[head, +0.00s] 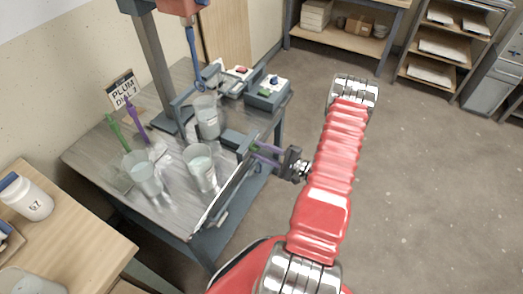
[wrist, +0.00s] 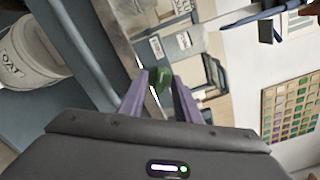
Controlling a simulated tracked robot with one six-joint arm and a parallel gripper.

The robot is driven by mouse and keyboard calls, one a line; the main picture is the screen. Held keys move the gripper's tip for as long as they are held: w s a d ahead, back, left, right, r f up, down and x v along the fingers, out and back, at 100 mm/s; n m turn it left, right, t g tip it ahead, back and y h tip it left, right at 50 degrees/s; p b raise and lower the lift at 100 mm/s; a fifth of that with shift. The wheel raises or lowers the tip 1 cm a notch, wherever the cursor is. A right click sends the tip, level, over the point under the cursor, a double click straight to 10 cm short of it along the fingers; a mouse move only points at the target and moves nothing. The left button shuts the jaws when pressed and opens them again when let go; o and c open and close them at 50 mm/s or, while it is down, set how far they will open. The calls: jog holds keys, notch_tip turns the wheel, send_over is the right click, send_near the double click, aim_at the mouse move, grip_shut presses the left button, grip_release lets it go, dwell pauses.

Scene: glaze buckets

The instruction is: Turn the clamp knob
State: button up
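My gripper (head: 266,153) has two purple fingers and reaches in from the right to the near right side of the grey bench (head: 88,160). In the wrist view the gripper (wrist: 160,78) has its fingers apart, one on each side of a small dark green knob (wrist: 164,80). A bright gap shows beside the left finger; contact on the right is unclear. A mixer stand (head: 157,75) rises from the bench, with a blue shaft (head: 191,45) above a clear container (head: 208,120).
Two more clear containers (head: 143,175) (head: 200,167) stand on the bench. A grey control box (head: 262,99) sits at its back right. A sign (head: 122,88) stands at the back left. In the wrist view a white bucket marked OAT (wrist: 27,58) is at left. The floor at right is clear.

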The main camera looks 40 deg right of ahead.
jog(key=shift+w+a, duration=0.1)
jog(key=shift+w, duration=0.15)
